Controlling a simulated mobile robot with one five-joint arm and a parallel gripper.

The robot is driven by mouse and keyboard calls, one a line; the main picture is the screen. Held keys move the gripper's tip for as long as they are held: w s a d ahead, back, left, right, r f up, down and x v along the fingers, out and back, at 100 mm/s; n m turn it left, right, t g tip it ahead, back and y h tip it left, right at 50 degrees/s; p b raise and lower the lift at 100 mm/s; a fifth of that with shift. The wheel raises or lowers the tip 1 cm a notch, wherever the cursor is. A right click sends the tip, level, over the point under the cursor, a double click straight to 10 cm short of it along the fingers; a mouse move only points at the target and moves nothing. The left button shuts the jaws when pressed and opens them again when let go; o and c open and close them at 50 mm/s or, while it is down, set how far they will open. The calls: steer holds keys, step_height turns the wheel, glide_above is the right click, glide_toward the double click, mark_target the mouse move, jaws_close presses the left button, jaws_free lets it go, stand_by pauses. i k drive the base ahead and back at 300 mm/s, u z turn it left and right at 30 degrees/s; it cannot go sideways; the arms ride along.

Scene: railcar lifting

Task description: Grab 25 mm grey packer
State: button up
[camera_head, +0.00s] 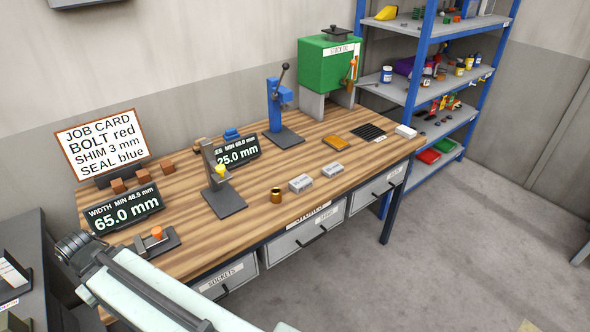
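I cannot surely tell which thing is the 25 mm grey packer. Two small pale grey blocks with printed labels, a left one (301,183) and a right one (332,169), lie side by side near the front edge of the wooden bench (255,198). Their print is too small to read. A whiter block (405,131) lies at the bench's right end. My pale arm crosses the lower left, with a dark joint at its upper end, well left of these blocks. No gripper fingers can be made out.
A brass cylinder (276,195), a grey stand (222,190) and a blue press (283,115) stand on the bench. Displays read 65.0 mm (125,209) and 25.0 mm (237,151). A green box (328,65) is behind; a blue shelf rack (416,62) is right.

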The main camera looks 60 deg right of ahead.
mark_target(330, 171)
steer(key=u, duration=2)
steer(key=k, duration=2.5)
steer(key=z, duration=0.75)
steer(key=i, duration=1)
steer(key=u, duration=0.1)
